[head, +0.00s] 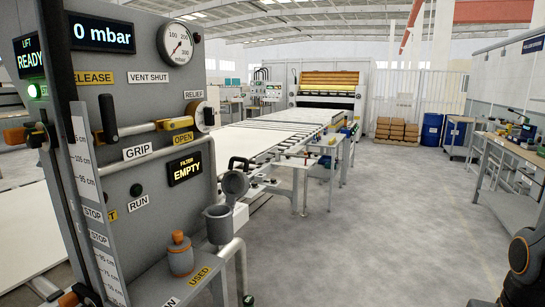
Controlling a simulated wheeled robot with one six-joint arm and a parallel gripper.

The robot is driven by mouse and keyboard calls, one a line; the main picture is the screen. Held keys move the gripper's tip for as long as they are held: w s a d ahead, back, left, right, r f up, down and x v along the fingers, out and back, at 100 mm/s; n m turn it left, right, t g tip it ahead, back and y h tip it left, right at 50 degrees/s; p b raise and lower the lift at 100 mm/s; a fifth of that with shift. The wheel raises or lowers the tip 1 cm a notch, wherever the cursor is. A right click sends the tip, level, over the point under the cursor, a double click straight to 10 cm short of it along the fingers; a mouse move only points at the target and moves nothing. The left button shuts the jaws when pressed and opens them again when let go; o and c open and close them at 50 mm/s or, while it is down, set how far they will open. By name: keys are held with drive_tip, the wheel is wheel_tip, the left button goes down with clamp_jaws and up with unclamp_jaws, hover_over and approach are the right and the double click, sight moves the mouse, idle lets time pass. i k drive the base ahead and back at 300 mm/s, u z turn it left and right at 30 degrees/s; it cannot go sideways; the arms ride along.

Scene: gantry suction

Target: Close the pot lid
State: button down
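A small grey pot (219,226) is fixed at the right side of the grey control panel (140,190), at the end of a pipe. Its round grey lid (235,184) stands raised above the pot's mouth, tilted up and open. The pot's rim shows, but its inside is too small to make out clearly. My gripper is not in view; only a dark part of my arm with an orange ring shows at the lower right edge.
A grey and orange canister (180,255) stands on the shelf below the panel, left of the pot, near a "USED" label (199,275). A roller table (290,135) lies behind. The floor (370,230) to the right is clear.

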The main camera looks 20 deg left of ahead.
sight(234, 184)
drive_tip(key=u, duration=0.2)
drive_tip(key=i, duration=0.7)
drive_tip(key=u, duration=0.7)
drive_tip(key=i, duration=0.35)
drive_tip(key=u, duration=0.3)
